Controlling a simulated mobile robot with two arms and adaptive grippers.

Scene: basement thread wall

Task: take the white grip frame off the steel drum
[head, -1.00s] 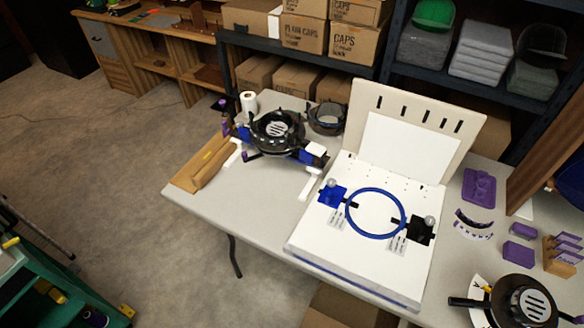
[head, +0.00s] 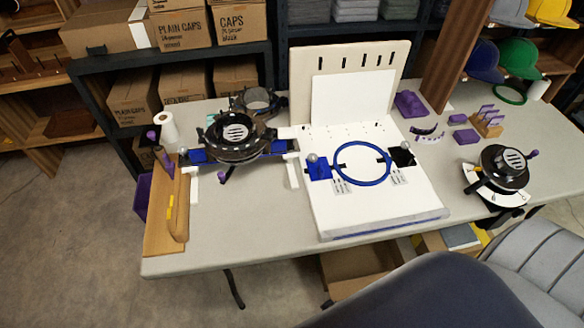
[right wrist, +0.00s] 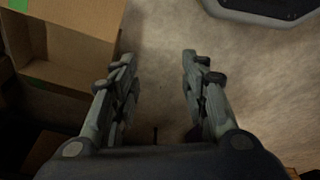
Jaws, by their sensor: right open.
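The left one (head: 232,138) sits on a blue bar with white feet. I cannot tell for certain which part is the white grip frame, and the steel drum is not clearly seen. My right gripper (right wrist: 158,63) is open and empty in the right wrist view, above the floor and away from both units. My left gripper is not in view.
A white board with a blue hoop (head: 362,165) lies mid-table. A brown padded board (head: 167,215) is at the left edge. Purple parts (head: 466,136) lie near the right unit. Cardboard boxes (right wrist: 62,45) are beside my right gripper. A grey chair (head: 540,266) stands front right.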

